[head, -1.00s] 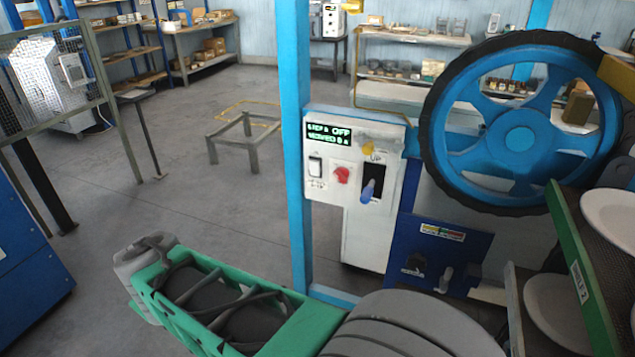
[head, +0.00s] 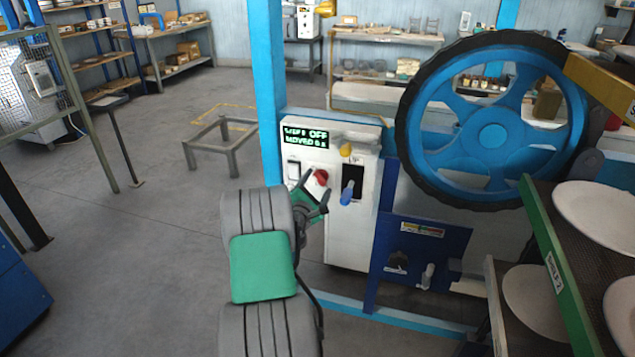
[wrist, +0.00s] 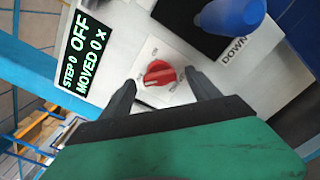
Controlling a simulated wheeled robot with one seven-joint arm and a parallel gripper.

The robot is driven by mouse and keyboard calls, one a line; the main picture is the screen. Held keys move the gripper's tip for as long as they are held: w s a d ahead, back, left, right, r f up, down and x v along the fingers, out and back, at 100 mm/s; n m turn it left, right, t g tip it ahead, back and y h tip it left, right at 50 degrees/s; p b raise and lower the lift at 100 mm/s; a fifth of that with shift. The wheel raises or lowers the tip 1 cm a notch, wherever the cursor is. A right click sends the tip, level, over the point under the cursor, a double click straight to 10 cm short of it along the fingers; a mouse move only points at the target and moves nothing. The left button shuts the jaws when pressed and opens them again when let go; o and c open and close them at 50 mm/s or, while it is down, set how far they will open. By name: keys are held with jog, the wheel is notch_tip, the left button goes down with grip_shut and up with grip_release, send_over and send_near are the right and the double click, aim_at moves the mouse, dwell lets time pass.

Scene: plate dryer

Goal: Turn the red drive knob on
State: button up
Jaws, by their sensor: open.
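The red drive knob (head: 321,177) is on the front of the white control box (head: 345,225), below its display (head: 305,136), which reads OFF. In the wrist view the knob (wrist: 159,74) sits on a pale plate, with small markings around it that I cannot read clearly. My gripper (head: 318,196) is open in front of the box. In the wrist view its two dark fingers (wrist: 160,88) point at the panel, one on each side of the knob and apart from it. Whether the fingertips touch the panel is unclear.
A blue lever (head: 347,192) in a black slot is just right of the knob; it shows close to the right finger in the wrist view (wrist: 232,14). A yellow button (head: 346,149) is above. A blue post (head: 268,90) stands left, and a large wheel (head: 492,136) stands right.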

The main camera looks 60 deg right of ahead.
jog(key=shift+w+d, duration=0.1)
jog(key=shift+d, duration=0.35)
jog(key=c, duration=1.4)
